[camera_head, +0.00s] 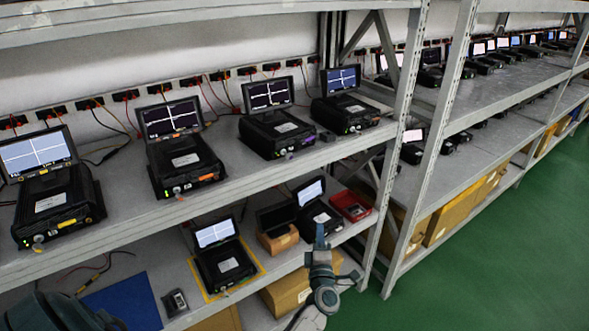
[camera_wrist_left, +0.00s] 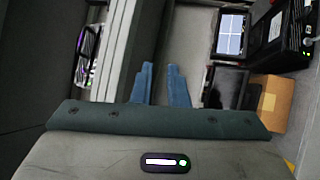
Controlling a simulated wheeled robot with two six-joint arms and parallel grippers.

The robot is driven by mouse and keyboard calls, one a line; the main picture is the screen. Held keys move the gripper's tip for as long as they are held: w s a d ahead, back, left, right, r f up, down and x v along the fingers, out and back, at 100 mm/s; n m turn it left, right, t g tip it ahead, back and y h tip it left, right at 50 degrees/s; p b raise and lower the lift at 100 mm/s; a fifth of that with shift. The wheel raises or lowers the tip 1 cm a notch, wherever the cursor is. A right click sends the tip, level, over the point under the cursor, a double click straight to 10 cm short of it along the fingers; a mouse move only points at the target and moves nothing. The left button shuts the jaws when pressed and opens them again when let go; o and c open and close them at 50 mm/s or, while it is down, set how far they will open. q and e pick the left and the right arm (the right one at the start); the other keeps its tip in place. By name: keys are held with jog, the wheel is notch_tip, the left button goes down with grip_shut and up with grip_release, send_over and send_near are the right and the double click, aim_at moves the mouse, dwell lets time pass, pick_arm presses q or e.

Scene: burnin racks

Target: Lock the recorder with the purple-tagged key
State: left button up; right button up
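A black recorder (camera_head: 278,132) with a lit waveform screen stands third from the left on the upper shelf. A small purplish mark (camera_head: 308,142) shows on its front. Similar recorders beside it carry orange (camera_head: 207,178) or yellow (camera_head: 88,220) marks. I cannot make out a purple-tagged key in either view. My left gripper (camera_head: 320,236) has blue fingers and is in front of the lower shelf, right of the brown box. In the left wrist view its fingers (camera_wrist_left: 160,84) stand a narrow gap apart, with nothing visible between them. My right gripper is not in view.
The lower shelf holds a recorder on a yellow-edged mat (camera_head: 258,262), a brown box (camera_head: 278,241), another recorder (camera_head: 318,220), a red tray (camera_head: 351,205), a blue mat (camera_head: 125,303) and a small grey device (camera_head: 175,302). Rack posts (camera_head: 405,150) stand at right. Green floor (camera_head: 500,250) is clear.

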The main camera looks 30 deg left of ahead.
aim_at(291, 158)
pick_arm(q)
jog(key=s+a+r+n+g+y, duration=0.1)
jog(key=a+r+n+g+y, duration=0.15)
jog(key=r+n, duration=0.5)
jog(key=s+a+r+n+g+y, duration=0.1)
jog(key=r+n+g+y, duration=0.25)
jog(key=r+n, duration=0.4)
jog(key=shift+m+t, duration=0.3)
jog(key=shift+m, duration=0.6)
jog(key=p+x, duration=0.1)
jog(key=x, duration=0.2)
jog(key=p+x, duration=0.2)
jog(key=x, duration=0.2)
jog(key=r+p+x, duration=0.1)
jog(key=p+x, duration=0.1)
jog(key=x, duration=0.2)
jog(key=shift+s+d, duration=0.1)
jog(key=shift+a, duration=0.25)
jog(key=shift+c, duration=0.4)
